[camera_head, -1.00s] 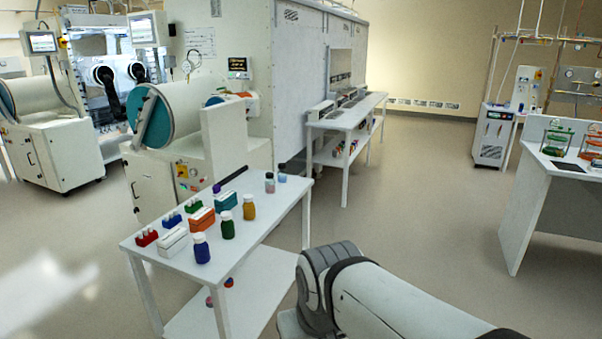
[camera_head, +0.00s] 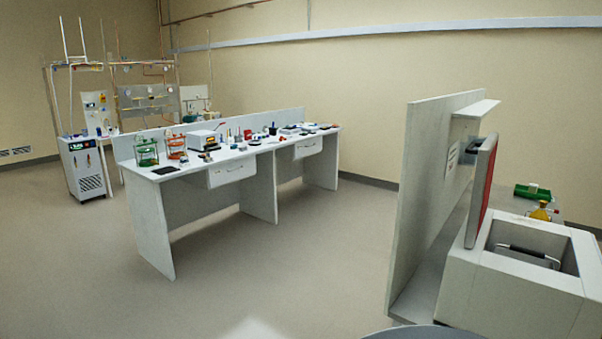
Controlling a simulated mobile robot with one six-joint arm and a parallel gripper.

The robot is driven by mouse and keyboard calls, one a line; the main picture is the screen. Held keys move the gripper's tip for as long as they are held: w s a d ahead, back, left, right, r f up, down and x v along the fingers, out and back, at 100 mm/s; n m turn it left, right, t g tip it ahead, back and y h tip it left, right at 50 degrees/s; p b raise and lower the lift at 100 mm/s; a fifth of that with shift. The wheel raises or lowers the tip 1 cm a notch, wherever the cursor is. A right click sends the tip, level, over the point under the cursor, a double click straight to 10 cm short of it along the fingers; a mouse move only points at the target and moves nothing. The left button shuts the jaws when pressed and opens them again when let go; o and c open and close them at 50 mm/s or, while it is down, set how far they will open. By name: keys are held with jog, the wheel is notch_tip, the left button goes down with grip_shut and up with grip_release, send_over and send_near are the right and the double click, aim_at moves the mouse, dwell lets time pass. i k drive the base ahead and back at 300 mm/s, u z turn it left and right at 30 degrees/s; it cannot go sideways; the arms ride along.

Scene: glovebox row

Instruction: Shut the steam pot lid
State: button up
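A pale boxy unit (camera_head: 508,292) with an open top stands at the right edge and is partly cut off; it looks like the steam pot. Its upright lid (camera_head: 481,194), a thin panel with a red face and a grey edge, stands open at the left side of the opening. A dark bar-like handle (camera_head: 528,252) shows inside the opening. My gripper is not in view, so its state does not show.
A tall pale partition (camera_head: 425,190) stands left of the unit. A green roll-like item (camera_head: 532,192) and a yellow item (camera_head: 540,211) lie behind it. A long bench (camera_head: 155,225) with glassware and instruments stands in the middle. Open floor (camera_head: 300,270) lies between.

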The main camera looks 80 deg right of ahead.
aim_at(487, 153)
jog(key=z, duration=4.1)
jog(key=i, duration=1.7)
